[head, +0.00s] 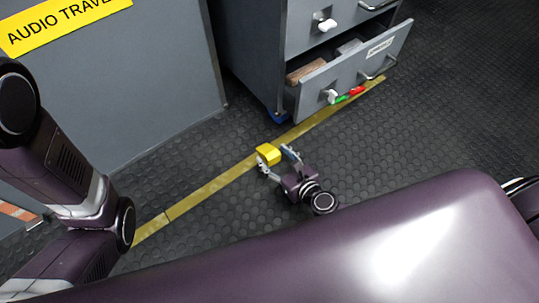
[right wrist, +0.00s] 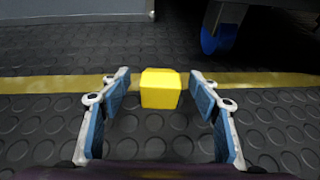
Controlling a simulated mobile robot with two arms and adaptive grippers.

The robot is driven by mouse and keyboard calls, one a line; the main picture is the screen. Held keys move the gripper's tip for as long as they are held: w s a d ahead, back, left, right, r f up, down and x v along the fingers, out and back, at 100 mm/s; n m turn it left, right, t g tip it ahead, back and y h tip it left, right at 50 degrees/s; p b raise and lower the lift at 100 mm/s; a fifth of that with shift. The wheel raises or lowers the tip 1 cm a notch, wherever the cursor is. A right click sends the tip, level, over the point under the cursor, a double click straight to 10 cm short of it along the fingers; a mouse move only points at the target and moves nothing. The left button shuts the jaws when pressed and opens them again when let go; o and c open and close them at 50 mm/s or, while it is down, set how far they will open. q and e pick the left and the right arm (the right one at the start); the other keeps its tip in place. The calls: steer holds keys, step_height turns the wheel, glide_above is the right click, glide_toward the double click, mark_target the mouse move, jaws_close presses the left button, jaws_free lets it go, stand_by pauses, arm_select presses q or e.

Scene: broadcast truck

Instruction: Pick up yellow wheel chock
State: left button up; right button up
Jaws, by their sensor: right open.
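The yellow wheel chock (head: 268,154) is a small block on the dark studded floor, at the yellow floor strip. In the right wrist view the chock (right wrist: 160,90) is centred between the fingertips, with a gap on both sides. My right gripper (head: 276,159) is open and low over the floor, its fingers pointing at the chock; its two blue-padded fingers also show in the right wrist view (right wrist: 159,82). I cannot tell how far the chock reaches in between the pads. My left gripper is not in view; only purple arm links show at the left.
A grey drawer cabinet (head: 270,60) stands beyond the chock, with a drawer (head: 352,80) pulled open and a blue caster (right wrist: 211,33) below. A grey case (head: 120,90) with a yellow label stands at the left. The floor to the right is clear.

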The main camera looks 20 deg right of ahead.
mark_target(266, 149)
steer(key=b+x, duration=0.1)
steer(key=x, duration=0.2)
steer(key=shift+w+f, duration=0.1)
steer(key=shift+f, duration=0.05)
steer(key=c, duration=1.3)
steer(key=shift+c, duration=0.2)
